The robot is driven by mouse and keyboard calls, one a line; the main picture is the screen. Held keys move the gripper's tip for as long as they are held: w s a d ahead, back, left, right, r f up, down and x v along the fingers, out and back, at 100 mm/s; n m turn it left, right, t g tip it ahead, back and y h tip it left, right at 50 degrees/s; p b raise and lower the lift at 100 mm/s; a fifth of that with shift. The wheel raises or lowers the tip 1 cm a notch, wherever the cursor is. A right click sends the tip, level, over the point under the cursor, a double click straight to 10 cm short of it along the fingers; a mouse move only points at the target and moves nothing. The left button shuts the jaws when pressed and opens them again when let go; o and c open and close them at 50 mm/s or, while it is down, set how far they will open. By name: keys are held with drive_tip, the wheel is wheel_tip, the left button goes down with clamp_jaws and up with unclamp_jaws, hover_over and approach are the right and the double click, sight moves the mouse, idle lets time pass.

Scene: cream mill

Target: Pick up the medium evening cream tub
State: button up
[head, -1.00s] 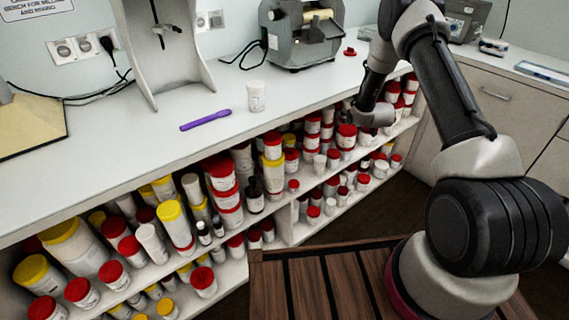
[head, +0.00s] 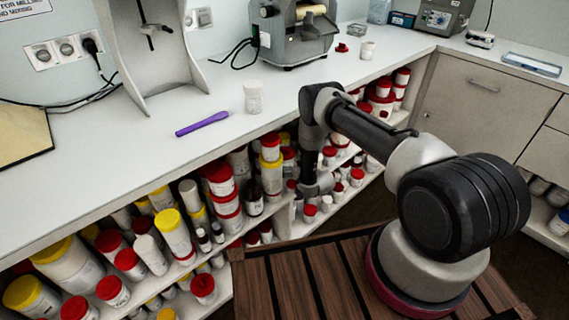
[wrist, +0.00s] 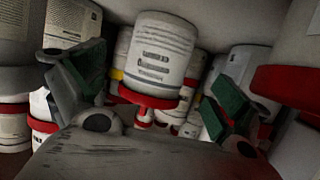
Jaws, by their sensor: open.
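My gripper (wrist: 157,88) is open in the wrist view, with dark green pads to the left and right. A white tub (wrist: 158,52) with a printed label and a red band at its lower end in the picture stands between and beyond the pads, not gripped. Its label is too blurred to read, so I cannot tell whether it is the medium evening cream tub. In the head view my gripper (head: 318,186) is at the front of the shelves below the counter; its fingers are hard to make out there.
The shelves hold many white tubs with red or yellow lids, such as a yellow-lidded one (head: 174,235), packed closely. Above is the white counter (head: 110,165) with a white tub (head: 253,97), a purple tool (head: 202,124) and a grey machine (head: 297,35). Cabinets (head: 485,95) stand at right.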

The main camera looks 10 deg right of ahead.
drive_tip(key=x, duration=0.5)
drive_tip(key=shift+w+f, duration=0.2)
drive_tip(key=shift+w, duration=0.2)
drive_tip(key=c, duration=1.4)
